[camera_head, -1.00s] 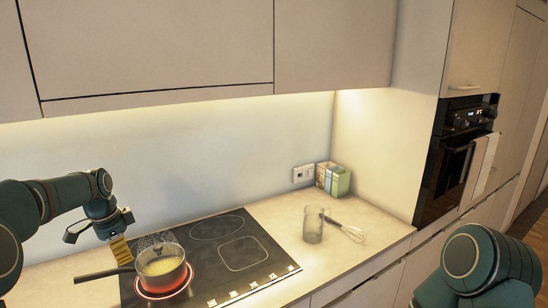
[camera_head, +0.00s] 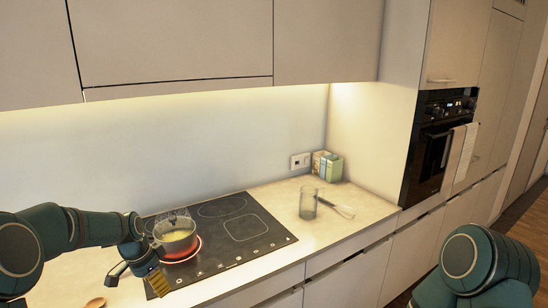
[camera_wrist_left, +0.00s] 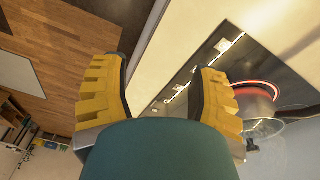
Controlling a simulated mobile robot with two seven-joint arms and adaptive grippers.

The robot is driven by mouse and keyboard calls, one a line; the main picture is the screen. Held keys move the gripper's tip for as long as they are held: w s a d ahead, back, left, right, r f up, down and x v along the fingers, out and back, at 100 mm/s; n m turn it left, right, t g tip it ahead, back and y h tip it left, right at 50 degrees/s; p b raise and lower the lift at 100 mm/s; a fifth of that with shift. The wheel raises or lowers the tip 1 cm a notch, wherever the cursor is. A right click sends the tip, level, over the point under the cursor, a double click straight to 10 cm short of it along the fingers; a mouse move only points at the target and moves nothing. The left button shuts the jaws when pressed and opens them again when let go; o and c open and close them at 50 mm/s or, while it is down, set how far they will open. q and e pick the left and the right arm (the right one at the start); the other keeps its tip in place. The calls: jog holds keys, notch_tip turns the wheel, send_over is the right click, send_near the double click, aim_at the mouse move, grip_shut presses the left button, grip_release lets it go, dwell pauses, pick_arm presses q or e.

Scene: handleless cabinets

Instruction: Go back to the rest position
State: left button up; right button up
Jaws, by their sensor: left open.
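My left gripper (camera_head: 156,281) is over the front left part of the hob in the head view, beside the pot and pointing down. In the left wrist view its two yellow fingers (camera_wrist_left: 165,90) are spread apart with nothing between them. The pot (camera_head: 177,238) holds something yellow and stands on a glowing red ring; its handle is hidden behind my left arm in the head view. In the head view a rounded part of my right arm shows at the lower right; its gripper is out of view.
The black hob (camera_head: 245,228) lies in the pale counter (camera_head: 268,191). A glass (camera_head: 308,203), a whisk (camera_head: 340,209) and small boxes (camera_head: 328,166) stand or lie to its right. A wooden spoon (camera_head: 95,303) lies at the lower left. An oven (camera_head: 436,140) is at the right.

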pick_arm(q)
jog(key=s+d+f+n+h+b, duration=0.1)
jog(key=s+d+f+n, duration=0.1)
jog(key=s+d+f, duration=0.45)
jog(key=s+d+f+n+h+b, duration=0.1)
jog(key=s+d+f+n, duration=0.2)
jog(key=d+f, duration=0.55)
jog(key=s+d+f+n, duration=0.2)
jog(key=s+d+f, duration=0.1)
jog(key=s, duration=0.5)
jog(key=s+d+f+n+b, duration=0.1)
jog(key=s+d+f+n, duration=0.2)
jog(key=s+f, duration=0.2)
jog(key=s, duration=0.3)
jog(key=shift+d+t, duration=0.2)
jog(key=shift+t, duration=0.2)
